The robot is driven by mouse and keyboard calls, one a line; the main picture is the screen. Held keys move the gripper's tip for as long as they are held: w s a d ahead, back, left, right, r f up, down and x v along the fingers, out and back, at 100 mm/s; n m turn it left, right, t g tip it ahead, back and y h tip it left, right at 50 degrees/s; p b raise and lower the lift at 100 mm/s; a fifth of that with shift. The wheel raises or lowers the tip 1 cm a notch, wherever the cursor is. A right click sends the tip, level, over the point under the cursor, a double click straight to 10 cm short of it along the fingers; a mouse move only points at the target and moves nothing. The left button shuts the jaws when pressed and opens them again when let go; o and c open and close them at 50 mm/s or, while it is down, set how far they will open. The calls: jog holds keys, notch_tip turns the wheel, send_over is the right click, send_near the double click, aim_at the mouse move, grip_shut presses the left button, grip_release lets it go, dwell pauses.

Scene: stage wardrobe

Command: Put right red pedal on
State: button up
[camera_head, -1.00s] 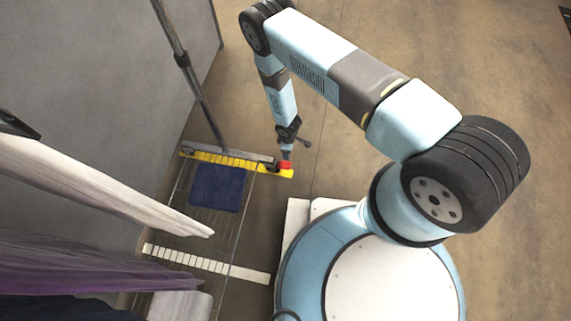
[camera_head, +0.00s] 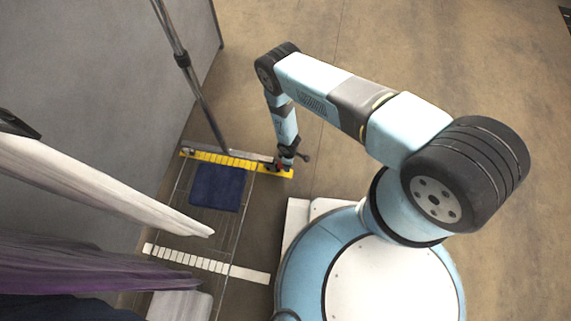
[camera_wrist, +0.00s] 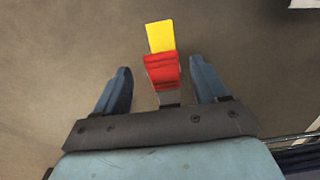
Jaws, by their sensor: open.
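The red pedal (camera_wrist: 162,72) shows in the wrist view, on the end of a yellow bar (camera_wrist: 160,36). My gripper (camera_wrist: 161,78) is open, with one blue finger on each side of the pedal and a visible gap on both sides. In the head view my gripper (camera_head: 284,160) is at the right end of the yellow bar (camera_head: 225,160), and it hides most of the red pedal (camera_head: 278,162). I cannot tell whether the pedal is pressed or tilted.
A wire rack (camera_head: 232,225) with a dark blue folded cloth (camera_head: 217,188) lies left of my gripper. A grey pole (camera_head: 196,90) rises behind the yellow bar. Hanging fabrics (camera_head: 90,180) fill the lower left. The floor (camera_head: 420,60) on the right is clear.

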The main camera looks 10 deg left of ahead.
jog(key=shift+f, duration=1.5)
